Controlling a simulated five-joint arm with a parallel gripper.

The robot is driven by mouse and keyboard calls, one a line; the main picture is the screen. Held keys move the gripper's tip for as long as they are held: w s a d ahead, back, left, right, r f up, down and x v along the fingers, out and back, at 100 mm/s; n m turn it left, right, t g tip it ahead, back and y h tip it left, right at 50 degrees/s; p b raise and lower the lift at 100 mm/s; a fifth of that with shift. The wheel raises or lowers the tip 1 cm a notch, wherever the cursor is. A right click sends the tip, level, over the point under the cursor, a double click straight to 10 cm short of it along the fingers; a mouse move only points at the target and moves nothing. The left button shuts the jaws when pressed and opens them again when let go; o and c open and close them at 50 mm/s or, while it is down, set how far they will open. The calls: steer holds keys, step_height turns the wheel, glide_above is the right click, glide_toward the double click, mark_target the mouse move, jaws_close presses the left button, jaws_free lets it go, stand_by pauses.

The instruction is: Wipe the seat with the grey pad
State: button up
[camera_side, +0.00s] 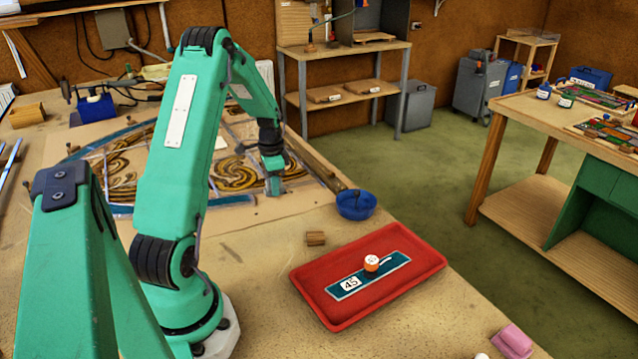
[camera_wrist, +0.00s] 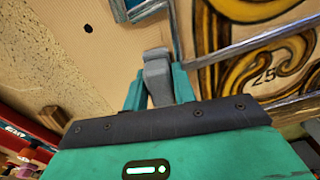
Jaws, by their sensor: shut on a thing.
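My gripper (camera_side: 274,184) is low over the right end of the leaded panel (camera_side: 232,201), pointing down. In the wrist view my gripper (camera_wrist: 157,88) is shut on a small grey pad (camera_wrist: 157,72), held between the green fingers. The pad's tip is near grey lead strips. Whether it touches the surface cannot be told. Bare tan board (camera_wrist: 105,45) shows beside the strips, and amber swirled glass marked 25 (camera_wrist: 265,75) lies to the right. The seat cannot be picked out for certain; my gripper and arm hide part of the panel.
A red tray (camera_side: 425,262) holds a teal glass strip (camera_side: 345,286) labelled 45 and a small orange-and-white item (camera_side: 371,262). A blue bowl (camera_side: 356,203) and a wooden block (camera_side: 316,238) stand between tray and panel. A pink block (camera_side: 514,340) lies near the front edge.

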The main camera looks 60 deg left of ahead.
mark_target(292, 192)
steer(key=shift+w+d+f, duration=0.1)
steer(key=shift+w+d, duration=0.05)
steer(key=shift+w, duration=0.4)
steer(key=shift+w+d, duration=0.1)
steer(key=shift+w, duration=0.45)
steer(key=shift+w, duration=0.15)
steer(key=shift+w+d, duration=0.2)
steer(key=shift+w, duration=0.55)
steer(key=shift+w+d, duration=0.15)
steer(key=shift+w, duration=0.6)
steer(key=shift+w, duration=0.1)
steer(key=shift+w+d, duration=0.1)
steer(key=shift+w, duration=0.2)
steer(key=shift+w+d, duration=0.25)
steer(key=shift+w, duration=0.95)
steer(key=shift+s, duration=0.15)
steer(key=shift+s+a, duration=0.2)
steer(key=shift+s, duration=0.6)
steer(key=shift+s+a, duration=0.2)
steer(key=shift+s, duration=0.55)
